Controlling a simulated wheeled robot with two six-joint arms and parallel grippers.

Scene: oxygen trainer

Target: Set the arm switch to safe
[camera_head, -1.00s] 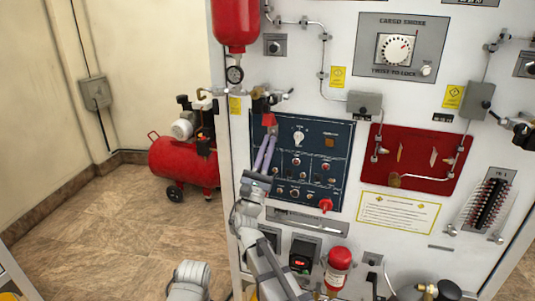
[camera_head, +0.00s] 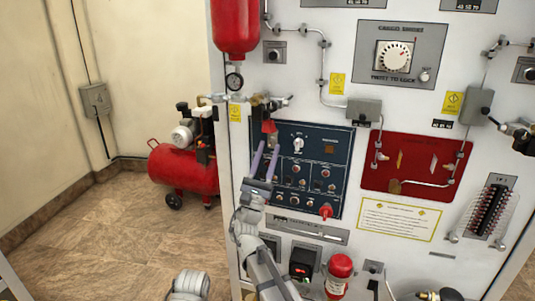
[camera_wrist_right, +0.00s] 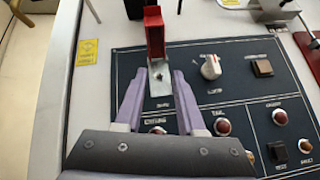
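A blue control panel (camera_head: 335,150) is on the white wall of the trainer. At its upper left is a switch with a red guard (camera_head: 268,127), which stands up from a silver plate (camera_wrist_right: 160,88) in the right wrist view. I take this to be the arm switch; its label is too blurred to read and its lever position cannot be told. My right gripper (camera_head: 267,146) is in front of the panel's left side, just below the guard. Its purple fingers are apart, one on each side of the plate in the right wrist view (camera_wrist_right: 160,76), with nothing between them. My left gripper is not visible.
Small red-capped controls (camera_wrist_right: 222,127) lie below. A valve (camera_head: 262,105) with pipework projects above the guard. A red compressor (camera_head: 183,168) stands on open floor at left.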

